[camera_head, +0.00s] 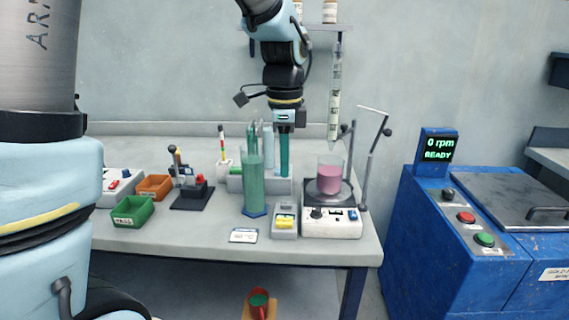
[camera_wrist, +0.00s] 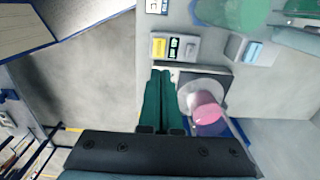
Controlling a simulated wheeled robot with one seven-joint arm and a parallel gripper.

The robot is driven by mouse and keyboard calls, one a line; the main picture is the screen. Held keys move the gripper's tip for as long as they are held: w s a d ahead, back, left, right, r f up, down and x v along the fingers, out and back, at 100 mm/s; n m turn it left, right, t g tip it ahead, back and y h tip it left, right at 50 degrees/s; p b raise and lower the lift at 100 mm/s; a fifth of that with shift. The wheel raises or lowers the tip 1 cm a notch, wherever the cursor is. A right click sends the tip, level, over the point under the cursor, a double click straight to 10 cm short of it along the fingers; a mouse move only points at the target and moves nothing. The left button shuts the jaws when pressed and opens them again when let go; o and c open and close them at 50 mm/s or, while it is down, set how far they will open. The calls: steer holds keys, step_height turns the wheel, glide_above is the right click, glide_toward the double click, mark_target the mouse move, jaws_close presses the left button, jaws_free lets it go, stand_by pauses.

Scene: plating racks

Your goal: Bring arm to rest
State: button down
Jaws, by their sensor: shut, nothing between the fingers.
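My gripper (camera_head: 284,172) hangs down over the back of the bench, on the left of the beaker (camera_head: 330,175) of pink liquid. Its two long teal fingers are together and hold nothing. In the wrist view the closed fingers (camera_wrist: 162,75) point up the picture, beside the pink liquid and its stirrer. I cannot tell from the head view how far the fingertips are above the rack behind the tall green cylinder (camera_head: 253,182). The arm reaches down from the top of the picture.
The white stirrer (camera_head: 332,226) with its thin stand rods is to the right of the gripper. A yellow-display meter (camera_head: 285,222), green bin (camera_head: 133,211) and orange bin (camera_head: 154,187) stand on the bench (camera_head: 190,240). A blue machine (camera_head: 440,250) stands at right.

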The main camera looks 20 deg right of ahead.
steer(key=shift+r, duration=0.3)
steer(key=a+f+n, duration=0.4)
steer(key=a+n, duration=0.7)
steer(key=a, duration=0.3)
steer(key=a+f+n+t, duration=0.1)
steer(key=a+f+n, duration=0.3)
steer(key=a+n, duration=0.7)
steer(key=a, duration=0.2)
steer(key=shift+w+a+t, duration=0.3)
steer(key=shift+w+a, duration=0.05)
